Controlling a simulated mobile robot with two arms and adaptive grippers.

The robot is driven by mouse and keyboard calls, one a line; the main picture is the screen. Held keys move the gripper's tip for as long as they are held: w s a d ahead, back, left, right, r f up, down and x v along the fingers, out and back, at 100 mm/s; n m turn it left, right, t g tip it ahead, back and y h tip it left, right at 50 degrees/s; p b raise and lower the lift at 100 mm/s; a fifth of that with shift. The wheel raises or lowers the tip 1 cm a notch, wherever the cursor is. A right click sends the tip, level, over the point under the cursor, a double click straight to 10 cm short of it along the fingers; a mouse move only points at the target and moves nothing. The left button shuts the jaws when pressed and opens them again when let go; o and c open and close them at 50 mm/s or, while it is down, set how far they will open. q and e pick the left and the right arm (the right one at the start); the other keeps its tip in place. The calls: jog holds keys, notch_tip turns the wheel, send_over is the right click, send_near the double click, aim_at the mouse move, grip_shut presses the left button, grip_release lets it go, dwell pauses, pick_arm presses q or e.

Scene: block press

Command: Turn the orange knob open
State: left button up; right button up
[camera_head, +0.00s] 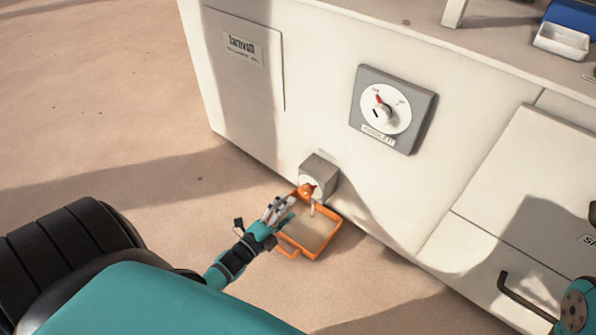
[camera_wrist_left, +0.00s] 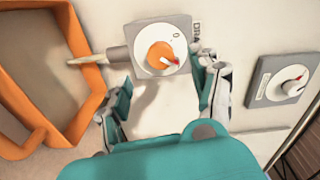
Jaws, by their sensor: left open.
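The orange knob (camera_head: 306,190) sits on a grey block (camera_head: 320,172) low on the white machine's front. It also shows in the left wrist view (camera_wrist_left: 159,55), on a white dial with a red mark at its right side. A pale spout (camera_wrist_left: 85,61) sticks out from the block toward the orange tray (camera_head: 320,251). My left gripper (camera_head: 284,207) is open in front of the knob, near the tray. In the left wrist view the gripper's fingers (camera_wrist_left: 163,85) stand apart on both sides of the block, with nothing between them clearly gripped. My right gripper is not seen.
A grey panel with a white dial and red pointer (camera_head: 385,108) is higher on the machine. A drawer with a dark handle (camera_head: 525,297) is at lower right. A blue bin (camera_head: 570,18) stands on top. Free floor (camera_head: 90,80) lies at left.

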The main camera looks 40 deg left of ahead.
pick_arm(q)
jog(key=shift+s+a, duration=0.15)
jog(key=shift+s, duration=2.15)
